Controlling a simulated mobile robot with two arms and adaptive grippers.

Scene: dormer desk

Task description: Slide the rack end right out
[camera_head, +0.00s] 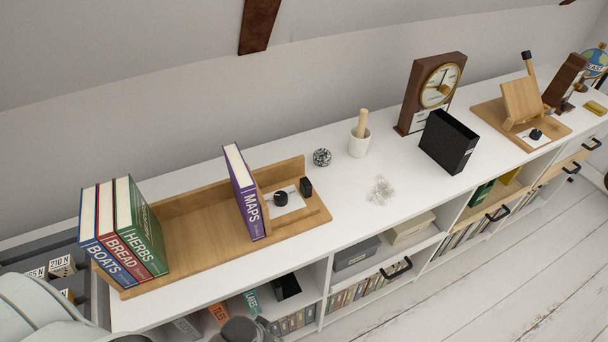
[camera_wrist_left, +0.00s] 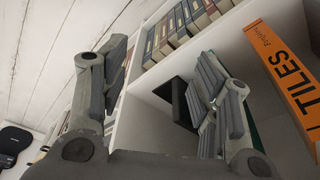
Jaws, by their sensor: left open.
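The light wooden book rack (camera_head: 185,221) lies along the left part of the white shelf top. The books Boats (camera_head: 106,262), Bread (camera_head: 124,250) and Herbs (camera_head: 148,240) stand at its left end. A black knob (camera_head: 281,199) sits on a white card right of Maps. My left gripper (camera_wrist_left: 160,62) is open and empty, in front of the lower shelf openings; only a little of it shows at the head view's bottom edge. My right gripper is not in view.
An orange Tiles book (camera_wrist_left: 285,75) stands in the shelf close to my left gripper. A black box (camera_head: 287,286) is in the compartment below the rack. A patterned ball (camera_head: 322,157), white cup (camera_head: 359,143), clock (camera_head: 434,92) and black file (camera_head: 448,142) stand further right on the top.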

